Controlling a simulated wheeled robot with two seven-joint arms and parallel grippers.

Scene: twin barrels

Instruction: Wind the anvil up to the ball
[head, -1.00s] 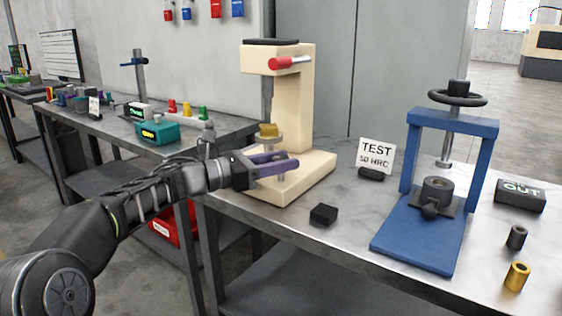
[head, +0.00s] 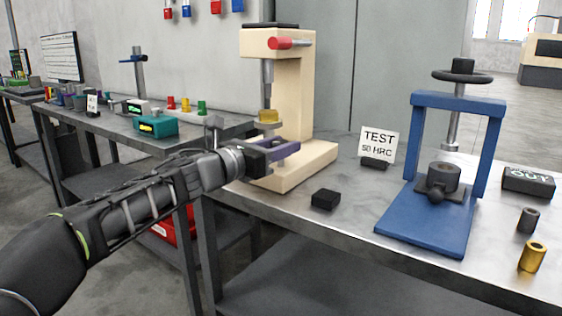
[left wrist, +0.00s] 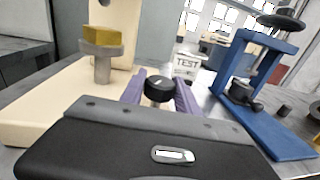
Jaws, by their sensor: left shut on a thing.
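The cream tester frame (head: 305,90) stands at the table's left end. Its grey indenter column (head: 267,72) hangs above a yellow block (head: 268,115) on the round anvil (head: 268,125). The ball is too small to make out, and I cannot tell whether the column touches the block. In the left wrist view the yellow block (left wrist: 101,35) rests on the grey anvil (left wrist: 101,50). My left gripper (head: 285,150), with purple fingers, is in front of the tester below the anvil. It is shut on a black knob (left wrist: 159,88). My right gripper is not in view.
A black block (head: 325,199) and a TEST sign (head: 378,146) are beside the tester. A blue press (head: 425,220) stands to the right, with a dark cylinder (head: 527,220), a brass cylinder (head: 532,257) and an OUT block (head: 528,181).

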